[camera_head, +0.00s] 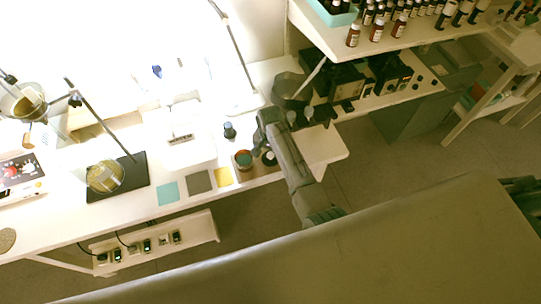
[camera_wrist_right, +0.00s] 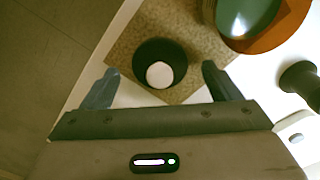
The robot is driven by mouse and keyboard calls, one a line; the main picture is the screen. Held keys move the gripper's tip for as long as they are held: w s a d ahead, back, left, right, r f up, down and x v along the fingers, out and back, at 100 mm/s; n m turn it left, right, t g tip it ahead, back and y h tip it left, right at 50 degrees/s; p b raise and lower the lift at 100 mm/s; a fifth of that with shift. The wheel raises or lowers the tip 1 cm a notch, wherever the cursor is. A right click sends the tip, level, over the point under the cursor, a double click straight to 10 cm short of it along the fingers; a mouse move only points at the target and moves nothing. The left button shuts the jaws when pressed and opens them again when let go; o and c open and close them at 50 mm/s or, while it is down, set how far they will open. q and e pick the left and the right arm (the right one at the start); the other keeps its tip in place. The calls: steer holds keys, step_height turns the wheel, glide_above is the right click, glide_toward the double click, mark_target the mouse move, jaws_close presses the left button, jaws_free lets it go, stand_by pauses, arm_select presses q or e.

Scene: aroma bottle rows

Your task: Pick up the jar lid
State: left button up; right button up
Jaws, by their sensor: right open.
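The jar lid (camera_wrist_right: 160,66) is a dark round piece with a pale disc in its middle. In the right wrist view it lies on a square tan cork-like mat (camera_wrist_right: 124,55). My right gripper (camera_wrist_right: 160,70) is open, with one finger on each side of the lid; I see gaps between the fingers and the lid. In the head view my right gripper (camera_head: 263,148) is over the bench's front edge, and the lid (camera_head: 269,158) is partly hidden by it. My left gripper is not in view.
An amber jar with a green top surface (camera_wrist_right: 250,18) stands close beside the mat; it also shows in the head view (camera_head: 243,160). A small dark bottle (camera_wrist_right: 300,84) is to the right. Coloured squares (camera_head: 199,181) lie left. A shelf of bottles (camera_head: 376,32) stands at upper right.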

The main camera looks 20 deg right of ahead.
steer(key=shift+f, duration=0.45)
steer(key=c, duration=1)
steer(key=shift+r, duration=0.15)
